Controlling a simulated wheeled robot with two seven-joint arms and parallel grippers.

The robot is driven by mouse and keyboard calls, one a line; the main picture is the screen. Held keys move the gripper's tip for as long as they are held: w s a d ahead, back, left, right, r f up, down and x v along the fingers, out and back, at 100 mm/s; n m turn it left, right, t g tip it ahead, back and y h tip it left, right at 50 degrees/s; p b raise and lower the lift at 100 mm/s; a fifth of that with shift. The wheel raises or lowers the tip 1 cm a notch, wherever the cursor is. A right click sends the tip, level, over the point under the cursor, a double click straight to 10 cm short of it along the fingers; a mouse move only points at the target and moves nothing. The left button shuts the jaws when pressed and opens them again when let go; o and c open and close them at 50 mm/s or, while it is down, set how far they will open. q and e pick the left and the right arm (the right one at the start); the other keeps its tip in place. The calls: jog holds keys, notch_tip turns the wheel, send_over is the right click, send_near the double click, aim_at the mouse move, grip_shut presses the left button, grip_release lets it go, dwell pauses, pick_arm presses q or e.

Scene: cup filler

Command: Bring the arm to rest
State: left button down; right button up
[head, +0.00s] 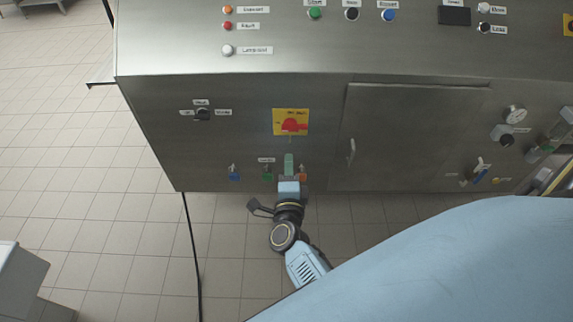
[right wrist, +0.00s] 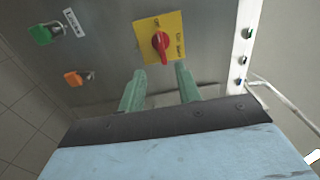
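My right gripper (head: 289,158) is in front of the steel cabinet's front, just below the red rotary switch (head: 291,125) on its yellow plate. In the right wrist view its two green fingers (right wrist: 160,72) stand apart with nothing between them. The red switch (right wrist: 161,41) shows beyond the fingertips, and no finger appears to touch it. My right arm reaches up to the cabinet from the lower middle of the head view. My left gripper is not in view.
The steel cabinet (head: 240,95) fills the upper part. Coloured connectors, blue (head: 234,174) and orange (head: 302,174), sit close beside the gripper. A door with a handle (head: 351,152) is to the right. A black cable (head: 193,245) hangs at left. Tiled floor (head: 130,240) is open at left.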

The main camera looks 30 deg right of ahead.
jog(key=s+a+f+n+g+y, duration=0.2)
jog(key=s+a+f+n+y, duration=0.15)
jog(key=f+n, duration=0.35)
jog(key=s+a+f+n+g+y, duration=0.1)
jog(key=s+a+f+n+y, duration=0.3)
jog(key=f, duration=0.5)
jog(key=s+a+f+n+g+y, duration=0.25)
jog(key=s+f+n, duration=0.35)
jog(key=f, duration=0.3)
jog(key=s+d+f+n+g, duration=0.2)
jog(key=s+f+n+g, duration=0.1)
jog(key=s, duration=0.6)
jog(key=s+d+f+n+g, duration=0.2)
jog(key=s+f, duration=0.3)
jog(key=s, duration=0.4)
jog(key=s+d+f+n+g, duration=0.3)
jog(key=s+d+f+n, duration=0.1)
jog(key=s, duration=0.5)
jog(key=shift+s+d+f+n+g, duration=0.15)
jog(key=shift+s+f+n+g, duration=0.1)
jog(key=shift+s+n+g, duration=0.1)
